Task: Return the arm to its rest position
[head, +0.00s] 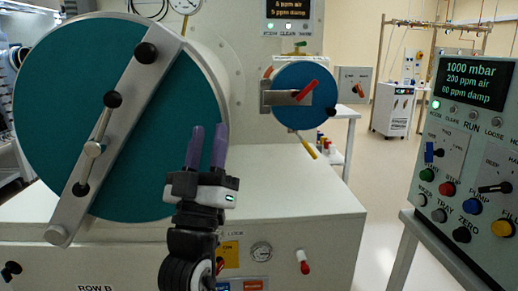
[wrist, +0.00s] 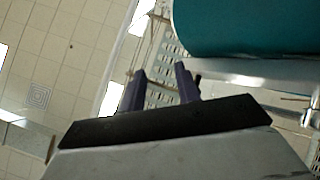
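My gripper (head: 208,148) is raised in front of the glovebox, with its two purple fingers pointing up. The fingers stand apart with a gap between them and nothing in it. In the head view the gripper overlaps the lower right edge of the large teal round door (head: 60,110); whether it touches cannot be told, but no contact shows. In the wrist view the gripper (wrist: 160,85) also shows two separated fingers, with ceiling behind on the left and the teal door (wrist: 245,25) at upper right. My forearm rises from the bottom of the head view.
A grey bar with black knobs (head: 120,130) crosses the large door. A smaller teal door (head: 305,95) with a red handle (head: 307,90) is right of my gripper. A control panel (head: 470,150) stands at the right on a frame. Open floor (head: 375,190) lies between.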

